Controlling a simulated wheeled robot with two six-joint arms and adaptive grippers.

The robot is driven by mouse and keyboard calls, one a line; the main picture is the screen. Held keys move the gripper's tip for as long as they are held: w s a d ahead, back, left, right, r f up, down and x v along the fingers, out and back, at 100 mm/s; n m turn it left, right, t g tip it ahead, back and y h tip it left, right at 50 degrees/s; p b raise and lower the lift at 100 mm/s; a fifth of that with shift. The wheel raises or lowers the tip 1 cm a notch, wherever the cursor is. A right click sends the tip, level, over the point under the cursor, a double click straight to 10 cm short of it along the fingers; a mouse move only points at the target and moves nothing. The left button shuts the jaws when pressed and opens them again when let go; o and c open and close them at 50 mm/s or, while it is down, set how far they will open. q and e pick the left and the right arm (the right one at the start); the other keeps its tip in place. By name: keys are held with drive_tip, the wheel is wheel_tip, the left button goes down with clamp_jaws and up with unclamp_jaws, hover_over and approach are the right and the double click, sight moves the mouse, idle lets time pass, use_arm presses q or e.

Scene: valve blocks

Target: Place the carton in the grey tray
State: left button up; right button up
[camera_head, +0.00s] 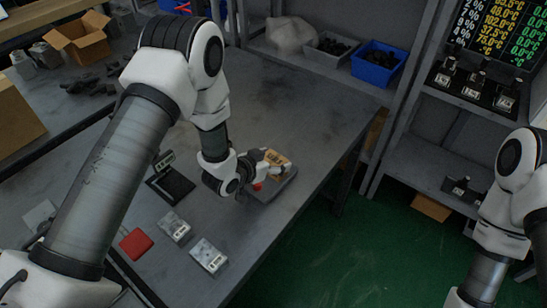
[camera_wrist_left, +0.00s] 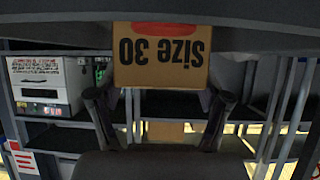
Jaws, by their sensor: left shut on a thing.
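The carton (camera_head: 277,158) is a small brown box. In the left wrist view the carton (camera_wrist_left: 160,70) shows "Size 30" upside down and part of a red mark. My left gripper (camera_head: 262,160) is shut on it, with one finger on each side. The grey tray (camera_head: 285,184) is on the table below the gripper and carton, partly hidden by them. Whether the carton touches the tray I cannot tell. A small red spot (camera_head: 258,186) shows by the tray. My right arm is at the right edge; its gripper is out of view.
Two silvery valve blocks (camera_head: 208,255) and a red square (camera_head: 135,243) lie on the table in front. A black stand (camera_head: 170,187) is left of the gripper. Blue (camera_head: 379,67) and grey (camera_head: 331,48) bins stand on the shelf behind. The table's middle back is clear.

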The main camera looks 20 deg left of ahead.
use_arm(q)
drive_tip(key=shift+s+d, duration=0.1)
drive_tip(key=shift+s, duration=0.05)
drive_tip(key=o, duration=1.1)
drive_tip(key=shift+f, duration=0.1)
drive_tip(key=shift+o, duration=0.2)
drive_tip(key=shift+r, duration=0.2)
drive_tip(key=b+v, duration=0.1)
drive_tip(key=v, duration=1.1)
drive_tip(key=shift+b, duration=0.3)
